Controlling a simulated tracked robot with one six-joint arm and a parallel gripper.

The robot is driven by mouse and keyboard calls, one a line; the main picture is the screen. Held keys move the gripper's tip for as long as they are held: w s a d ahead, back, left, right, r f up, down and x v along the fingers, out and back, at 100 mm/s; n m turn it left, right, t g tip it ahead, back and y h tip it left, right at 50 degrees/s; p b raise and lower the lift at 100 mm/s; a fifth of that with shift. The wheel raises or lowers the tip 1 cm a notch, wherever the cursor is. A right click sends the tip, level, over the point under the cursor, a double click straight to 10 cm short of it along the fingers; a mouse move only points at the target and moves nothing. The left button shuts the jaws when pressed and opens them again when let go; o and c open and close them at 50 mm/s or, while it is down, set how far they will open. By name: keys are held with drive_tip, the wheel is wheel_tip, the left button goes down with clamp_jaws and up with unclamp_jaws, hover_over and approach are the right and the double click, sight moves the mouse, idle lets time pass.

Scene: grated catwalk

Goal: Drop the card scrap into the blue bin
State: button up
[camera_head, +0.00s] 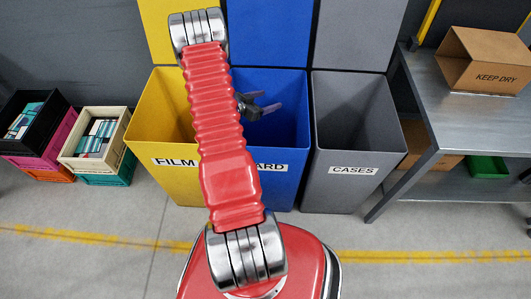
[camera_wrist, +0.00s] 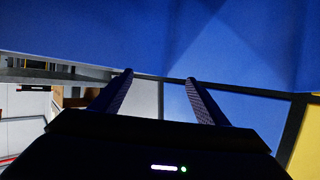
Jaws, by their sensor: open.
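The blue bin (camera_head: 288,187) stands in the middle of the row, with its lid raised behind it. Its label is partly hidden by my arm, and only "ARD" shows. My gripper (camera_head: 270,101) is over the bin's opening, to the right of my arm. In the wrist view my gripper (camera_wrist: 160,80) has its two fingers apart with nothing between them. Blue surfaces of the bin (camera_wrist: 220,105) fill much of that view. I see no card scrap in either view, and much of the bin's inside is dark or hidden.
A yellow bin (camera_head: 170,125) marked "FILM" stands at left and a grey bin (camera_head: 352,130) marked "CASES" at right. Stacked crates (camera_head: 97,145) are at far left. A metal bench (camera_head: 470,125) with a cardboard box (camera_head: 482,62) is at right. Floor in front is clear.

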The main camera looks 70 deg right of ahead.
drive_tip(key=v, duration=1.4)
drive_tip(key=shift+w+d, duration=0.1)
drive_tip(key=shift+d, duration=0.05)
idle(0.8)
